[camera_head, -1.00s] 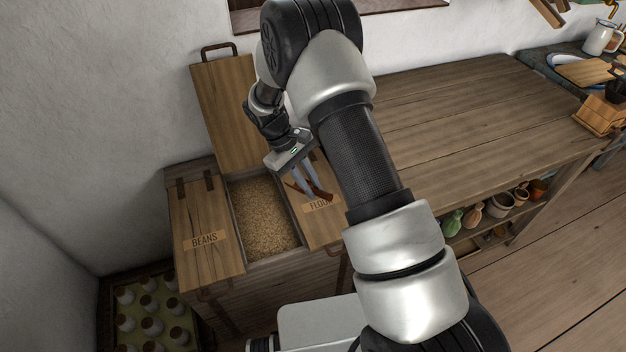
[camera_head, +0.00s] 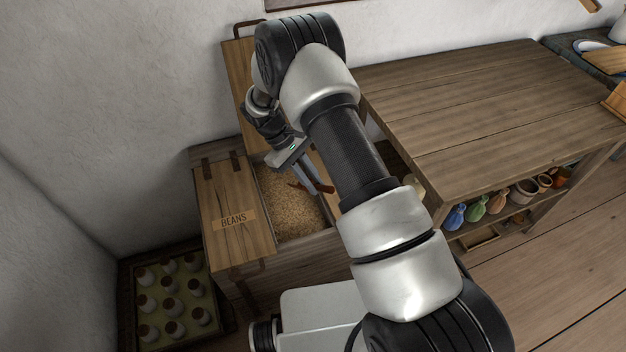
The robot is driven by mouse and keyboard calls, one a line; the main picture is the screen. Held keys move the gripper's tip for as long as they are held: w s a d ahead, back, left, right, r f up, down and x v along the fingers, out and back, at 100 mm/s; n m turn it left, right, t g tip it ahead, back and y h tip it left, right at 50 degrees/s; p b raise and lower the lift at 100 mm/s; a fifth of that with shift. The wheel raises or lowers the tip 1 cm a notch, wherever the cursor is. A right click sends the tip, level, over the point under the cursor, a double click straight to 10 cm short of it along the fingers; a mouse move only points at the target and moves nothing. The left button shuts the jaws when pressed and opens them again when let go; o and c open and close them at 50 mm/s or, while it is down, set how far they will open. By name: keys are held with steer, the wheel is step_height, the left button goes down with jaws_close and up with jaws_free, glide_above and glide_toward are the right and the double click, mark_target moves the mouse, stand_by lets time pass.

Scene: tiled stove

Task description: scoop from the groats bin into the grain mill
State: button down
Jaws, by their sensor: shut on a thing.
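The open groats bin, the middle compartment of a wooden chest, is filled with pale brown grain (camera_head: 288,208). Its lid (camera_head: 238,75) stands raised behind it. My gripper (camera_head: 320,181) points down over the right part of this compartment. It is shut on a small brown wooden thing (camera_head: 327,188), perhaps the scoop's handle; its shape is mostly hidden by the fingers and arm. I cannot tell whether it touches the grain. The grain mill cannot be made out; only part of a wooden object (camera_head: 616,102) shows at the right edge.
The shut lid marked BEANS (camera_head: 232,222) lies left of the opening. My arm covers the chest's right side. A wide bare wooden table (camera_head: 480,100) stands to the right, with jars and pots (camera_head: 497,203) below. A crate of bottles (camera_head: 134,325) sits on the floor at left.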

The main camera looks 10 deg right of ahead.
steer(key=w+a+f+t+y+b, duration=0.1)
steer(key=w+f+b, duration=0.1)
steer(key=f+b, duration=0.45)
steer(key=w+a+f+b, duration=0.15)
steer(key=f+b, duration=0.25)
steer(key=f, duration=0.5)
steer(key=shift+s+d+r+t+y+p, duration=0.25)
steer(key=shift+s+d+r+t+p, duration=0.25)
steer(key=shift+r+p, duration=1.75)
steer(key=shift+s+d+r+t+y+p, duration=0.25)
steer(key=shift+s+r+p, duration=0.4)
steer(key=shift+r+p, duration=1.5)
steer(key=shift+s+d+r+t+y+p, duration=0.4)
steer(key=shift+r+p, duration=0.85)
steer(key=shift+r, duration=1.95)
steer(key=shift+s, duration=0.15)
